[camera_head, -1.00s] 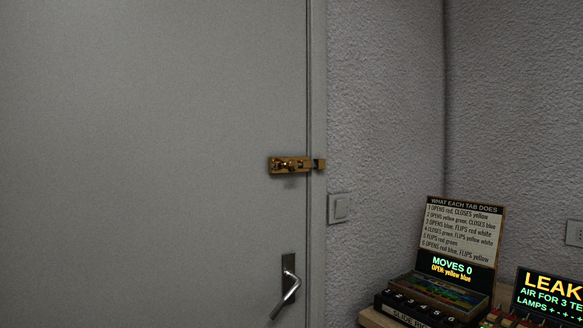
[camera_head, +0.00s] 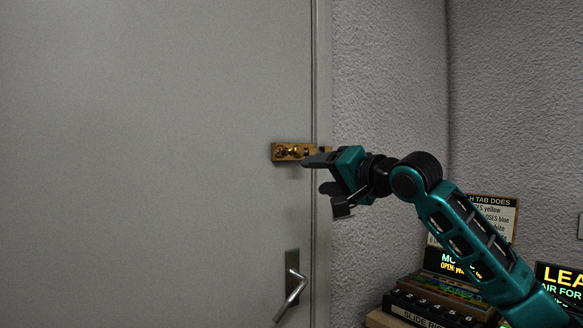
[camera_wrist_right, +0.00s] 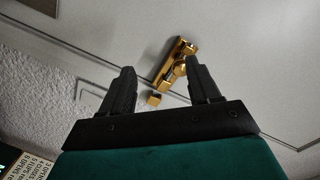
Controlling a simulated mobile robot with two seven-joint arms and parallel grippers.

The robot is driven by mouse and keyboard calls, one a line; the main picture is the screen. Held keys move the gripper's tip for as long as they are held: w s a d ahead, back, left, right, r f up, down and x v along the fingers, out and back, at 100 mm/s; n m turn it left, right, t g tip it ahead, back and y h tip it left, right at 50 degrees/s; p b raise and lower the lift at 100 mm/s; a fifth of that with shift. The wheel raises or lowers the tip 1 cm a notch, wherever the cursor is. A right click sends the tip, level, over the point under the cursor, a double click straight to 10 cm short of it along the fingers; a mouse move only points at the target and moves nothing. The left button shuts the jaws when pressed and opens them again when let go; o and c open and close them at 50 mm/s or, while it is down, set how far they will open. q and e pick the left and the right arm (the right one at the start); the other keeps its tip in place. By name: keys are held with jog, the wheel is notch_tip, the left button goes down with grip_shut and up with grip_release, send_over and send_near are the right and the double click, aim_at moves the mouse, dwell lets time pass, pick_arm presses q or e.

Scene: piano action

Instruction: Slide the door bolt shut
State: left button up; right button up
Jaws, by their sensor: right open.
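A brass door bolt (camera_head: 290,152) is fixed to the grey door (camera_head: 150,150) near its right edge. Its keeper (camera_head: 325,150) on the frame is mostly behind my right gripper in the head view. My right gripper (camera_head: 312,174) is open and empty, just right of and below the bolt, its upper finger overlapping the bolt's right end. In the right wrist view the bolt (camera_wrist_right: 177,62) with its knob lies beyond the two spread fingers (camera_wrist_right: 160,88), nearer one finger, and the small keeper block (camera_wrist_right: 154,99) shows between them. Contact with the bolt cannot be told. My left gripper is not in view.
A lever handle (camera_head: 291,287) sits lower on the door. A textured wall (camera_head: 385,80) stands right of the frame. At lower right are a lettered puzzle box (camera_head: 440,290) and a lit sign (camera_head: 562,285), partly behind my right arm.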

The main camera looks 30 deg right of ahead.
jog(key=m, duration=0.1)
send_near(300, 151)
jog(key=s, duration=0.1)
jog(key=shift+t, duration=0.3)
jog(key=w+p, duration=0.1)
jog(key=w, duration=0.6)
jog(key=w+a+p, duration=0.1)
jog(key=w, duration=0.3)
jog(key=shift+w+f+p, duration=0.15)
jog(key=shift+w+p, duration=0.2)
jog(key=shift+w+f+h, duration=0.1)
jog(key=shift+w+h, duration=0.2)
jog(key=shift+w, duration=0.05)
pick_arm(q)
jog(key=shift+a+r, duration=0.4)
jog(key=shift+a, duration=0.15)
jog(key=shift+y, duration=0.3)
pick_arm(e)
jog(key=c, duration=0.6)
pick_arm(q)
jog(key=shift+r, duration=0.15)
pick_arm(e)
grip_shut()
